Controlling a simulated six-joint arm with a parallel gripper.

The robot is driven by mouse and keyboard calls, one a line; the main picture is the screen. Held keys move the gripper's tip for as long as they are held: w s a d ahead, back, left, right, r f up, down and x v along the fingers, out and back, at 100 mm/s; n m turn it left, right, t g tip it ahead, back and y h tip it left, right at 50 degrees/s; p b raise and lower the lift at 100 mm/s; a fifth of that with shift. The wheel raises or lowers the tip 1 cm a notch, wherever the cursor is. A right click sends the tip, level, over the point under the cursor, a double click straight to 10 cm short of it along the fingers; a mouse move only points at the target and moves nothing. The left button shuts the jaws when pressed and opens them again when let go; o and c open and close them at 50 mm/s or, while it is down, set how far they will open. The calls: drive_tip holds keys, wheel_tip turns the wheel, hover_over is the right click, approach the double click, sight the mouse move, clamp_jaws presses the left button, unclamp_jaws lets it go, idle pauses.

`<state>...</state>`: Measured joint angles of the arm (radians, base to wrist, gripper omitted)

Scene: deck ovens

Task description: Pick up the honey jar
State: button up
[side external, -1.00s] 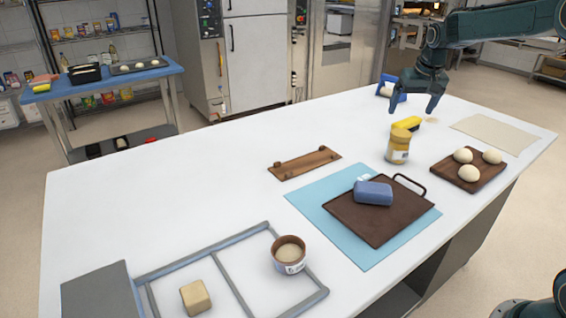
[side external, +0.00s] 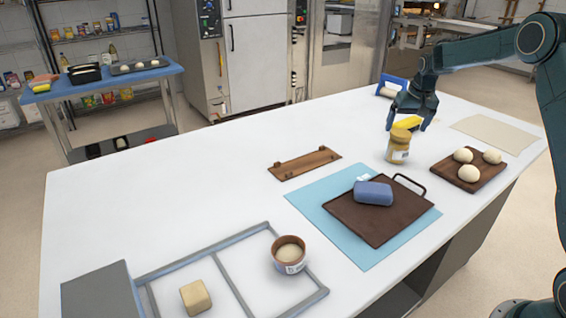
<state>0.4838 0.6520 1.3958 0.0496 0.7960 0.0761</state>
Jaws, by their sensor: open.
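The honey jar (side external: 397,149) stands upright on the white table, toward the right. It is a small yellow jar with a golden lid and a pale label. My gripper (side external: 406,128) is open just above and behind the jar, with its fingers pointing down. One finger shows left of the lid and the other to its right. I cannot tell from this view whether either finger touches the jar.
Right of the jar is a wooden board (side external: 451,173) with dough balls. In front, a dark tray (side external: 375,232) with a blue block (side external: 373,193) lies on a blue mat (side external: 318,206). A wooden board (side external: 304,163) lies left. A blue-ended object (side external: 393,83) stands behind.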

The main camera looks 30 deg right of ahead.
sight(403, 135)
drive_tip(key=shift+x, duration=1.85)
drive_tip(key=shift+x, duration=2.55)
drive_tip(key=shift+w, duration=0.1)
drive_tip(key=c, duration=1.4)
